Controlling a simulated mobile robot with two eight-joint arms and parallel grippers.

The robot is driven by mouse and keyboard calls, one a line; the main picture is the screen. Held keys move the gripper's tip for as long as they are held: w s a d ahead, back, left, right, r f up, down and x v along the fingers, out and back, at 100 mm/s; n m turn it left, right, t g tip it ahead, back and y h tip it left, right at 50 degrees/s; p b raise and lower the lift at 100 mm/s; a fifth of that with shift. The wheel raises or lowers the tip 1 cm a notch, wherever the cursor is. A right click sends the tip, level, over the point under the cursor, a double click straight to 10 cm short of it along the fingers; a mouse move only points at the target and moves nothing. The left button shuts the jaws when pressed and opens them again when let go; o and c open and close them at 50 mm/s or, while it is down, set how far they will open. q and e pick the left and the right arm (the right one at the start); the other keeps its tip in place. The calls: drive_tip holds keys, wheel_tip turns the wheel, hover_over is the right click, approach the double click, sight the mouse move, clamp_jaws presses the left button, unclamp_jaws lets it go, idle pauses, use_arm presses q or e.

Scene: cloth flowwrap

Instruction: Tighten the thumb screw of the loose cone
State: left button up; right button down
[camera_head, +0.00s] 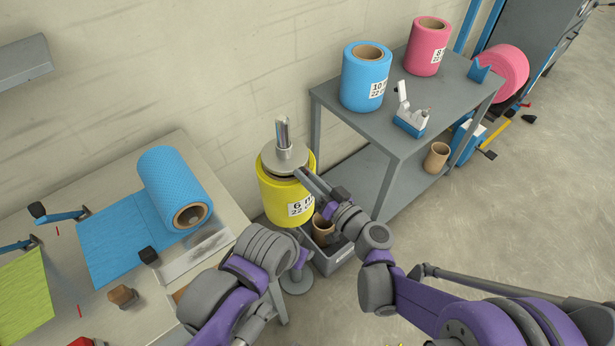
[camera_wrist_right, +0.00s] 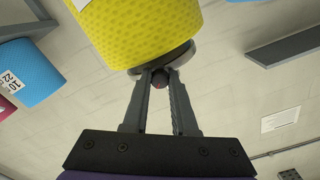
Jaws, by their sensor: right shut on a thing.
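The yellow roll (camera_head: 285,200) stands upright on a spindle (camera_head: 283,132) between the table and the grey rack. A grey cone (camera_head: 284,160) sits at its top around the spindle. My right gripper (camera_head: 300,173) reaches in from the right at the cone's edge. In the right wrist view the cone (camera_wrist_right: 188,55) shows beside the yellow roll (camera_wrist_right: 135,30). There my right gripper (camera_wrist_right: 160,75) is shut on the thumb screw (camera_wrist_right: 160,82), a small dark knob with a red part, between its fingertips. My left arm shows low in the head view, but its gripper cannot be made out.
The table (camera_head: 225,212) at left bears a blue roll (camera_head: 172,185) with its sheet pulled out. The grey rack (camera_head: 395,135) at right holds a blue roll (camera_head: 366,78), a pink roll (camera_head: 428,46) and a small dispenser (camera_head: 410,120). A grey bin (camera_head: 335,262) stands below the yellow roll.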

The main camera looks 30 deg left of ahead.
drive_tip(key=m+b, duration=0.7)
drive_tip(key=m, duration=1.2)
drive_tip(key=shift+m, duration=0.3)
idle(0.4)
drive_tip(key=c, duration=0.7)
unclamp_jaws()
drive_tip(key=shift+d, duration=0.1)
